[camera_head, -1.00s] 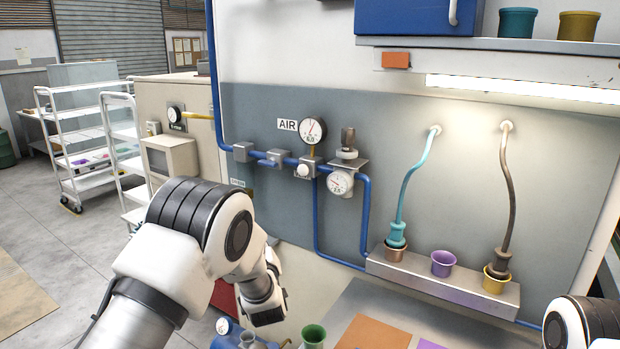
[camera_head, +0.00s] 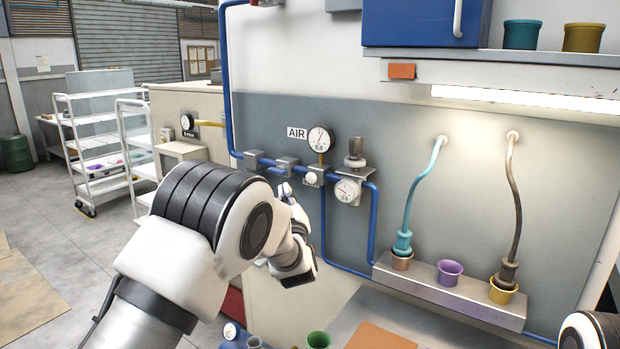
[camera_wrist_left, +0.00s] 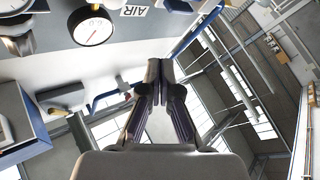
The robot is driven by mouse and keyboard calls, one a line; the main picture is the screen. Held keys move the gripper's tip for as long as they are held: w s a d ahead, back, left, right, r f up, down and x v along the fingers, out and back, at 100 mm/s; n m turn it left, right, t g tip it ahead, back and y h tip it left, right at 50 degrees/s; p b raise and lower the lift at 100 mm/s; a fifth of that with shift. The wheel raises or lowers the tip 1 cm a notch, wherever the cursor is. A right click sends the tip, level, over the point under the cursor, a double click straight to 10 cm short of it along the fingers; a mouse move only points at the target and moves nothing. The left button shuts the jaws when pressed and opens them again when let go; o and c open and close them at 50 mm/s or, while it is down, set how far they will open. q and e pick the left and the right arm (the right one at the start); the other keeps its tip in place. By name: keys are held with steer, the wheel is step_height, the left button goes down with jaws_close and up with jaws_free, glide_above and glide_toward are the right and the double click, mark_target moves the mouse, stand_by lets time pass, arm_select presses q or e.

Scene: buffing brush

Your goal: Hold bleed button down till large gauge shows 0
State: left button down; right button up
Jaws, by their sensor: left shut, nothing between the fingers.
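The large gauge (camera_head: 320,138) has a white dial and red needle pointing up and right of centre. A pale round button (camera_head: 311,178) sits on the pipe block below it. A smaller gauge (camera_head: 347,191) is to the right and lower. My left gripper (camera_wrist_left: 159,68) is shut and empty in the left wrist view, apart from the panel fittings. In the head view my left arm hides most of it, left of and below the button. The large gauge also shows in the left wrist view (camera_wrist_left: 93,26), at upper left. My right gripper is out of view.
Blue pipes (camera_head: 324,230) run along and down the wall panel around the gauges. A ledge with cups (camera_head: 450,296) and two hanging hoses is to the right. A white shelf cart (camera_head: 95,140) stands far left.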

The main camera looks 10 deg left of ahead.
mark_target(312, 177)
arm_select(q)
steer(key=w+d, duration=0.2)
steer(key=w, duration=0.4)
steer(key=shift+w+d, duration=0.2)
steer(key=shift+w, duration=0.15)
stand_by(1.0)
steer(key=shift+w+d, duration=0.15)
steer(key=shift+w, duration=0.25)
